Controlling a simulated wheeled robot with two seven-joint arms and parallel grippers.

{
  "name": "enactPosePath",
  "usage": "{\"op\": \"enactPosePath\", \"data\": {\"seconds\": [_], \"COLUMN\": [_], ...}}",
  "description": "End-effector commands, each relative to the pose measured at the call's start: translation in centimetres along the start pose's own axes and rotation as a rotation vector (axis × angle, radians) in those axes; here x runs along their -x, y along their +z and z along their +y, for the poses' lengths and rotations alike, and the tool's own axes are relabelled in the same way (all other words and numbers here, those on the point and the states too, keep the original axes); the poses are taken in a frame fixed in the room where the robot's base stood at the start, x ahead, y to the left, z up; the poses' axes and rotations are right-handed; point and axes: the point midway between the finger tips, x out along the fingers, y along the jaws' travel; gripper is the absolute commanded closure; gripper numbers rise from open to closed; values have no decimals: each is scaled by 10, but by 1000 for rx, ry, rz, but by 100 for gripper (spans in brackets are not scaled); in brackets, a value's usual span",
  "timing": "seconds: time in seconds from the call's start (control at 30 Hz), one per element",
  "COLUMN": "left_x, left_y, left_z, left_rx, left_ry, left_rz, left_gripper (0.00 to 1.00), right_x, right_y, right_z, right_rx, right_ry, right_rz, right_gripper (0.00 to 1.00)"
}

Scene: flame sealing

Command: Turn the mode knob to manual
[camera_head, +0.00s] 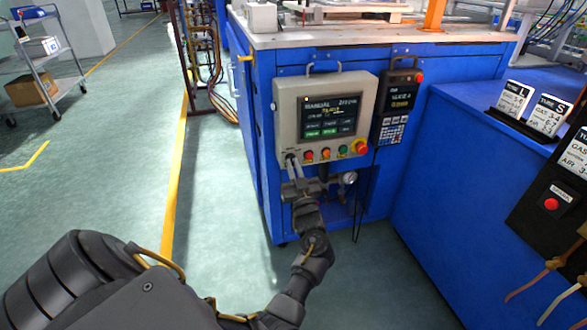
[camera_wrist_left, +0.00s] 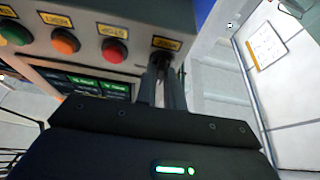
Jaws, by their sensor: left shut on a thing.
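The grey control panel (camera_head: 318,112) is mounted on the front of the blue cabinet. Its screen (camera_head: 330,117) is lit and seems to read "MANUAL" at the top. My left gripper (camera_head: 291,160) reaches up to the panel's lower left corner. In the left wrist view, the left gripper's fingers (camera_wrist_left: 164,72) are shut on the mode knob, just under its yellow label (camera_wrist_left: 166,43) at the end of the button row. The fingers mostly hide the knob, so its setting cannot be read. My right gripper is not in view.
A red button (camera_wrist_left: 114,50) sits close beside the fingers, then an orange one (camera_wrist_left: 65,41). A red emergency knob (camera_head: 360,147) is at the panel's lower right. A handheld pendant (camera_head: 396,103) hangs to the right. Below the panel is a gauge (camera_head: 350,177).

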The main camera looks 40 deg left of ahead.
Motion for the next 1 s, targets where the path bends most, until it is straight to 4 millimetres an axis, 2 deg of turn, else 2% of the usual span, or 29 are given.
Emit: {"op": "enactPosePath", "data": {"seconds": [0.17, 0.2, 0.37, 0.73, 0.87, 1.0], "left_x": [1, 1, 1, -1, -3, -4], "left_y": [1, 1, 1, -2, -5, -9], "left_z": [0, 0, 0, -1, -4, -6], "left_rx": [-1, -1, -1, -49, -197, -456], "left_ry": [1, 1, 1, 19, 82, 190], "left_rz": [-3, -3, -2, 0, 2, 4], "left_gripper": [100, 87, 68, 68, 68, 68], "right_x": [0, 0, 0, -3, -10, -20], "right_y": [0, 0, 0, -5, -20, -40], "right_z": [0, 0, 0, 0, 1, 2], "right_rx": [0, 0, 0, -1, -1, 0], "right_ry": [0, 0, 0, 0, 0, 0], "right_rz": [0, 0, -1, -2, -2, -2], "right_gripper": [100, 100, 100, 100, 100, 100]}}
